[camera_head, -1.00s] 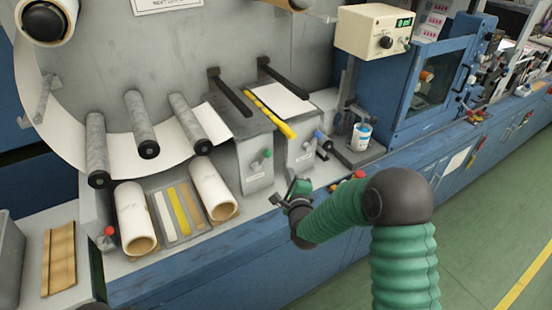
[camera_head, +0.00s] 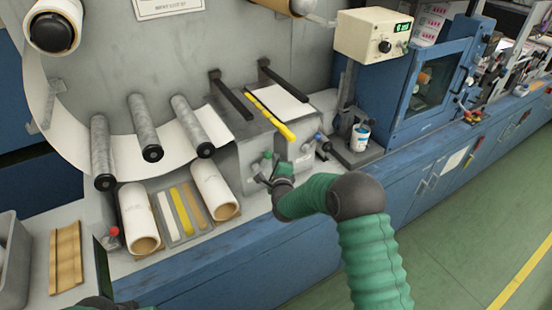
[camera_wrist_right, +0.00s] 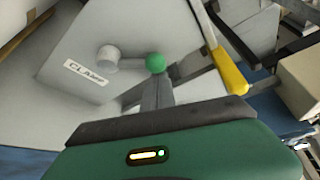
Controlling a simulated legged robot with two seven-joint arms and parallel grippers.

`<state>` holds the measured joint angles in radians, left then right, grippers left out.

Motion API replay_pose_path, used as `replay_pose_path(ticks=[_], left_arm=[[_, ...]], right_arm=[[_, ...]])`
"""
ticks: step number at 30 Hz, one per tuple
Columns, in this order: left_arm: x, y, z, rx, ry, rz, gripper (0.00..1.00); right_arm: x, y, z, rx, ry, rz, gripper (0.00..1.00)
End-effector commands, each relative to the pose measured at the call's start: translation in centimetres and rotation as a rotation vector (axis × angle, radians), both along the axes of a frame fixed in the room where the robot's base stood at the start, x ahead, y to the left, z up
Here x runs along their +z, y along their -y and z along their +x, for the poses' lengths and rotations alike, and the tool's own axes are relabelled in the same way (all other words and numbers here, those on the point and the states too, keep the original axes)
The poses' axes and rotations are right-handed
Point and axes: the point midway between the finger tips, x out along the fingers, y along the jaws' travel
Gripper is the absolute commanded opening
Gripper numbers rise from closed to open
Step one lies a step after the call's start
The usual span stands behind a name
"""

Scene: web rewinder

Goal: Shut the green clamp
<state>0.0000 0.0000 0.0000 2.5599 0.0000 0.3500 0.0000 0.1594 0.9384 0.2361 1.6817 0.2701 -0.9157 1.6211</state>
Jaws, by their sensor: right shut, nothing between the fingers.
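The green clamp's knob (camera_head: 267,157) sits on the front of a grey metal box below the dark bars. In the right wrist view the green ball (camera_wrist_right: 155,63) is beside a grey round hub (camera_wrist_right: 107,56), next to a label reading CLAMP. My right gripper (camera_head: 264,180) is shut and empty, just below the green knob. Its closed fingers (camera_wrist_right: 158,92) show in the wrist view, with the tips very close to the ball; whether they touch it I cannot tell. At the bottom left edge a bit of my left arm shows; its gripper does not.
A blue knob (camera_head: 317,136) is to the right on the same unit. A yellow bar (camera_head: 270,115) runs along the box top. A cup (camera_head: 360,137) stands at the right.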

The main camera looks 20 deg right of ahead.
Motion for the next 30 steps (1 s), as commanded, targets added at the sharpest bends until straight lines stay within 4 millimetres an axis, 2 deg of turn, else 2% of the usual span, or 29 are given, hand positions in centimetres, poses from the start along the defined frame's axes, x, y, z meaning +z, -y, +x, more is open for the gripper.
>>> replay_pose_path(ticks=[11, 30], left_arm=[[-0.3, 0.0, 0.0, 0.0, 0.0, 0.0, 0.36], [-2.2, 0.0, 0.0, 0.0, 0.0, 0.0, 0.36]], right_arm=[[-0.1, 0.0, 0.0, 0.0, 0.002, -0.008, 0.0], [0.5, -0.6, -0.1, 0.001, 0.028, -0.122, 0.0]])
